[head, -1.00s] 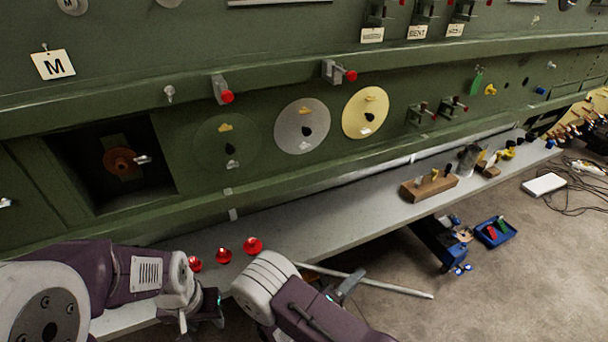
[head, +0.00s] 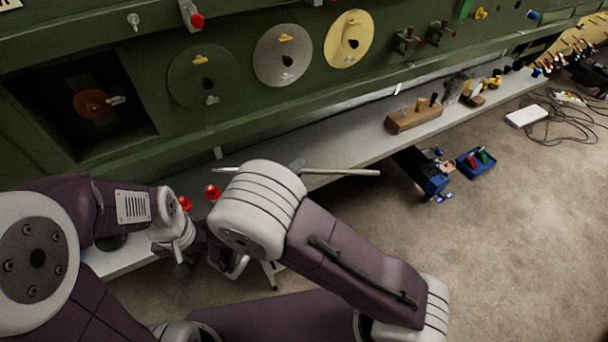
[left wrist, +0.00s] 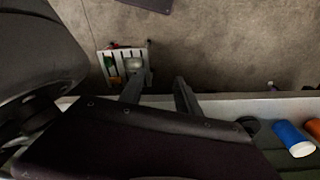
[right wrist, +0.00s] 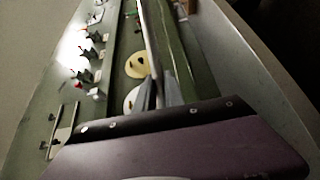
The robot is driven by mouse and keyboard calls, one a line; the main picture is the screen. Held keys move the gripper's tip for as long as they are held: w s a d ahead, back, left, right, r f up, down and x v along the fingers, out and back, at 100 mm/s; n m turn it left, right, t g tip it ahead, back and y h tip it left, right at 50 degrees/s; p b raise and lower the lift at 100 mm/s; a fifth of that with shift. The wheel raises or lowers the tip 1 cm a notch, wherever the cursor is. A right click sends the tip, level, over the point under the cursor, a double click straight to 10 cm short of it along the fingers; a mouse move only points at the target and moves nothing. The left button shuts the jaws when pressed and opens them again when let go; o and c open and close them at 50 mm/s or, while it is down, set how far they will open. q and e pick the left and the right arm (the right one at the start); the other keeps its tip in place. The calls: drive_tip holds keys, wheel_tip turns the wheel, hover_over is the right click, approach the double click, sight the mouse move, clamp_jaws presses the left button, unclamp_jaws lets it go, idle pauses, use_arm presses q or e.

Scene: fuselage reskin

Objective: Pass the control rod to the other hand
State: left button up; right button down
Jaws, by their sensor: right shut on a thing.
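The control rod (head: 340,172) is a long, thin, pale grey bar held roughly level in front of the bench, in the head view. My right gripper (head: 297,166) is shut on it partway along; my right wrist hides part of the rod's left stretch. In the right wrist view the rod (right wrist: 150,40) runs up and away from the fingers (right wrist: 156,92). My left gripper (head: 232,262) is lower and to the left, partly hidden behind my right arm. In the left wrist view its two fingers (left wrist: 158,88) are apart with nothing between them.
The green fuselage wall with round discs (head: 283,55) stands behind a grey bench ledge (head: 345,150). Red knobs (head: 212,191) lie on the ledge near my left wrist. A wooden block (head: 414,121) stands farther right. A white cart (left wrist: 124,64) stands below the left gripper.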

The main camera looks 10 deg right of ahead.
use_arm(q)
drive_tip(key=w+d+r+n, duration=0.2)
drive_tip(key=w+r+n, duration=1.1)
drive_tip(key=w, duration=0.4)
use_arm(e)
drive_tip(key=shift+a, duration=0.1)
drive_tip(key=shift+d, duration=0.25)
use_arm(q)
drive_tip(key=s+d+r+n+g+h, duration=0.15)
drive_tip(key=d+r, duration=0.35)
drive_tip(key=d, duration=0.6)
drive_tip(key=s+d+r+n+g+h, duration=0.1)
drive_tip(key=s+d+r+h, duration=0.3)
drive_tip(key=d, duration=0.8)
use_arm(e)
drive_tip(key=shift+a, duration=0.2)
use_arm(q)
drive_tip(key=shift+y, duration=0.65)
drive_tip(key=x, duration=0.3)
drive_tip(key=w+x, duration=0.1)
drive_tip(key=x, duration=0.6)
drive_tip(key=shift+w+d+f, duration=0.15)
drive_tip(key=shift+w+f, duration=0.1)
drive_tip(key=shift+f, duration=0.2)
